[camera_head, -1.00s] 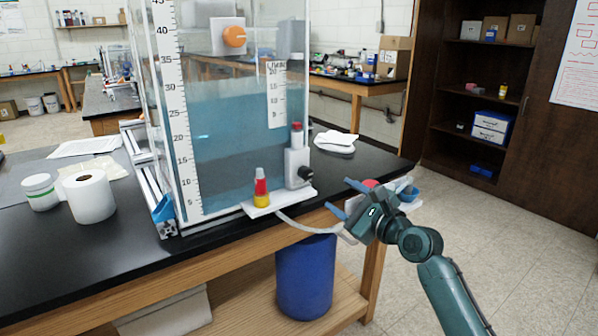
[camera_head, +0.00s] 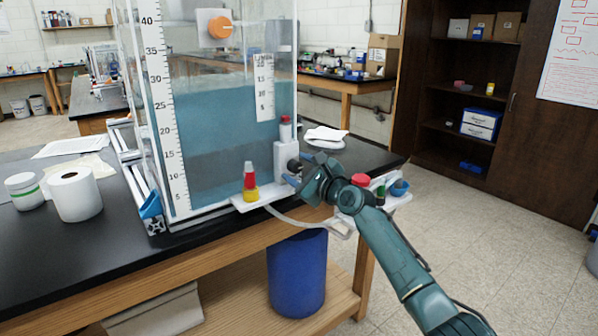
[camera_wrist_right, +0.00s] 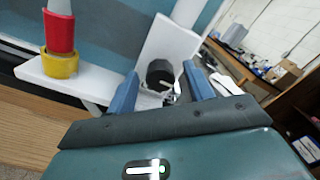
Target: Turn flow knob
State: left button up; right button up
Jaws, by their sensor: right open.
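The flow knob is a small black knob (camera_head: 294,165) on the white block of the flow meter (camera_head: 286,150), at the right front corner of the water tank (camera_head: 225,130). In the right wrist view the black knob (camera_wrist_right: 160,73) sits between the two blue fingers of my right gripper (camera_wrist_right: 160,90). The gripper is open, with a gap visible around the knob. In the head view my right gripper (camera_head: 297,172) is at the knob, its hand hiding part of the area behind. Contact cannot be told. My left gripper is not in view.
A red and yellow fitting (camera_head: 250,183) stands on the white shelf left of the knob. A red cap (camera_head: 361,180) and a blue bowl (camera_head: 399,187) are by my right arm. A blue bin (camera_head: 297,275) stands below the bench. A tube hangs under the shelf.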

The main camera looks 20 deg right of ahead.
jog(key=shift+c, duration=0.2)
jog(key=c, duration=0.9)
jog(key=shift+c, duration=0.2)
